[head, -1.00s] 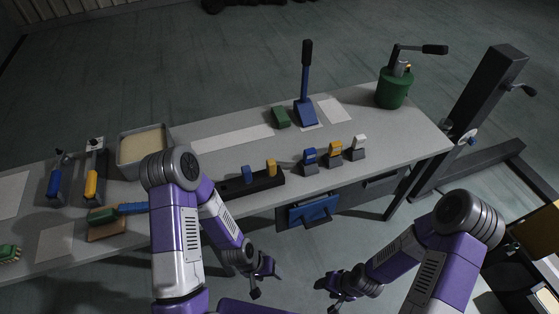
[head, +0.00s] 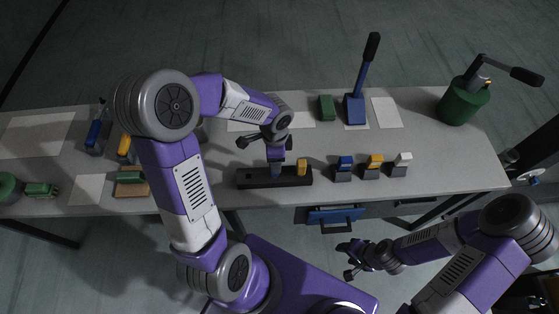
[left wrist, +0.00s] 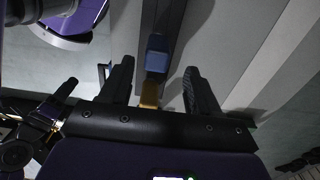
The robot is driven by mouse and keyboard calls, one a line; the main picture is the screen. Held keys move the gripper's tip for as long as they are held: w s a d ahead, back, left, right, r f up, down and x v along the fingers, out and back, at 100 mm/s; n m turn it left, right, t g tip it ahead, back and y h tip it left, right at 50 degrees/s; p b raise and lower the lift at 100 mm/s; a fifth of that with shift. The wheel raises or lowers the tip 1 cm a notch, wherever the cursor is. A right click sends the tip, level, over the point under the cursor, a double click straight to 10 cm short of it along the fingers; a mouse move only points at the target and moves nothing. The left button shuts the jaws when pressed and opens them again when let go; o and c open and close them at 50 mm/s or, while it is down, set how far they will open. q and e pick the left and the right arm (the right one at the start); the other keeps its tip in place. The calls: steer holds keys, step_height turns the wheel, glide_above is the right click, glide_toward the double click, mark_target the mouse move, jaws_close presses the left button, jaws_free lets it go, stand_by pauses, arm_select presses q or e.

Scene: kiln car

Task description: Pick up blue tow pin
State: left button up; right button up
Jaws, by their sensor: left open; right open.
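The blue tow pin (head: 275,168) stands in a black rack (head: 248,179) on the table, beside a yellow pin (head: 302,167). My left gripper (head: 265,141) is open just above the blue pin and partly hides it in the head view. Whether the fingers touch either pin I cannot tell. My right gripper (head: 345,260) is open and empty in front of the table's edge.
Blue (head: 344,166), yellow (head: 375,164) and white (head: 402,162) topped blocks stand right of the rack. Behind are a green block (head: 326,107), a blue lever (head: 355,105) and a green canister (head: 463,102). A blue drawer front (head: 335,215) is below the table edge.

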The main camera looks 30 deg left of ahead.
arm_select(q)
steer(key=shift+s+f, duration=0.45)
steer(key=shift+f, duration=0.35)
step_height(320, 180, down, 5)
steer(key=shift+w+a+r+b, duration=0.1)
steer(key=shift+b, duration=1.1)
steer(key=shift+c, duration=0.2)
arm_select(e)
steer(key=shift+s+f, duration=0.2)
steer(key=shift+f, duration=0.4)
steer(key=shift+s+f, duration=0.2)
steer(key=shift+f, duration=0.4)
arm_select(q)
steer(key=c, duration=1.1)
